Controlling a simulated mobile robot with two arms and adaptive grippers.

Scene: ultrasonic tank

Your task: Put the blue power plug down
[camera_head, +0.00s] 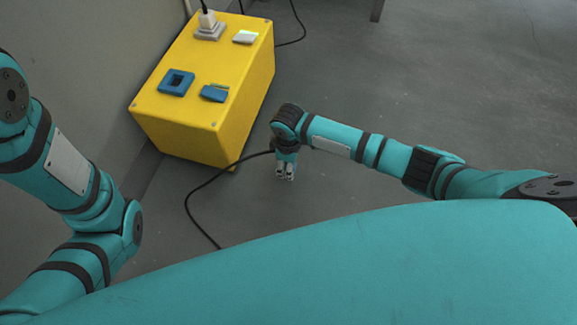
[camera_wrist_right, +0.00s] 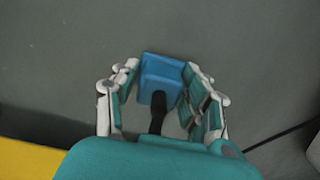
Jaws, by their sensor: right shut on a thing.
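The blue power plug (camera_wrist_right: 162,72) sits between the fingers of my right gripper (camera_wrist_right: 160,82) in the right wrist view. A finger is on either side of it, and its black cable runs back toward the palm. In the head view my right gripper (camera_head: 285,175) points down over the grey floor, just right of the yellow box. The plug itself cannot be made out there. My left arm comes in at the left, but its gripper is out of view.
The yellow box (camera_head: 185,128) has a blue square socket (camera_head: 176,82), a blue flap (camera_head: 214,94) and a white plug in a grey socket (camera_head: 210,31) on top. A black cable (camera_head: 187,200) loops over the floor. Grey floor (camera_head: 400,80) is clear behind my right arm.

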